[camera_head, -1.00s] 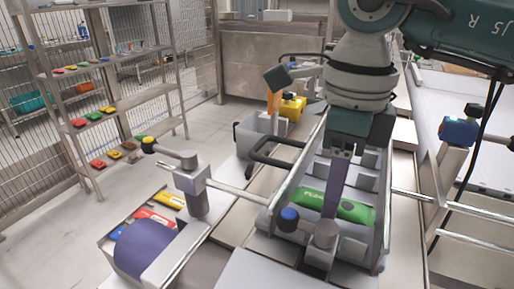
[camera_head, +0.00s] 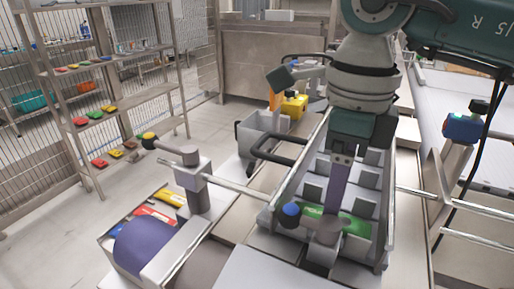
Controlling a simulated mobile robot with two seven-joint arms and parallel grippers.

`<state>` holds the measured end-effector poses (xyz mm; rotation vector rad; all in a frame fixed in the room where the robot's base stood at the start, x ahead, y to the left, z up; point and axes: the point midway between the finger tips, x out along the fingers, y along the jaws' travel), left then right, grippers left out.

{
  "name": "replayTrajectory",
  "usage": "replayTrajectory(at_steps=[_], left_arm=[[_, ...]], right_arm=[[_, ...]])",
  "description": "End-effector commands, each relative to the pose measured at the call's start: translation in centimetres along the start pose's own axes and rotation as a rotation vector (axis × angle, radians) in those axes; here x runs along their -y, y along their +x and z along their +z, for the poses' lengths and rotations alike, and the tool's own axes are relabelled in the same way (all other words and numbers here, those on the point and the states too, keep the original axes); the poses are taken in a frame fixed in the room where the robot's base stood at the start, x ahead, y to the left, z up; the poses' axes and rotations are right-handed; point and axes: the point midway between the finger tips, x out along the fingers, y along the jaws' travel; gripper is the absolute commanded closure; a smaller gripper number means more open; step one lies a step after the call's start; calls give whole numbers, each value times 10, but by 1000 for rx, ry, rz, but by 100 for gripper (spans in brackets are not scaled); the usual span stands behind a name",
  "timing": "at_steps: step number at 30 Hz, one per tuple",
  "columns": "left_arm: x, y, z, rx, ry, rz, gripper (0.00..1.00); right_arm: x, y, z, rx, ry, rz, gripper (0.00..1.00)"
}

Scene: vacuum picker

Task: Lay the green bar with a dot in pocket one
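My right gripper (camera_head: 342,150) is above the grey compartment tray (camera_head: 378,250), on the arm from the top right. It looks shut on the top of an upright purple stick (camera_head: 335,188). The stick reaches down to the green bar (camera_head: 354,224); its lower end is hidden behind a grey post, so I cannot tell whether they touch. The bar lies low across the tray's near part, with white lettering at its left. I cannot make out a dot or pocket numbers. My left gripper is not in view.
Another post (camera_head: 191,175) has a yellow ball. A bin (camera_head: 185,246) at left holds coloured bars and a purple curved piece. A shelf rack (camera_head: 110,95) stands behind. Several tray compartments look empty.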

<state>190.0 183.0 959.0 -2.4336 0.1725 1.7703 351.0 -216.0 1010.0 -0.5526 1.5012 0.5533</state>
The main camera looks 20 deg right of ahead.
Motion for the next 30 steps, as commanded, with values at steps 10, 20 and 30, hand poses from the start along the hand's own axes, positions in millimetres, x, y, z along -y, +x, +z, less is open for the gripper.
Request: replayTrajectory(at_steps=[10,20,30], left_arm=[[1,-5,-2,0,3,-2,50],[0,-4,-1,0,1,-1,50],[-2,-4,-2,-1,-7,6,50]], right_arm=[[1,-66,2,8,-3,-4,31],[0,-124,1,3,-1,-1,31],[0,-131,0,0,0,1,31]])
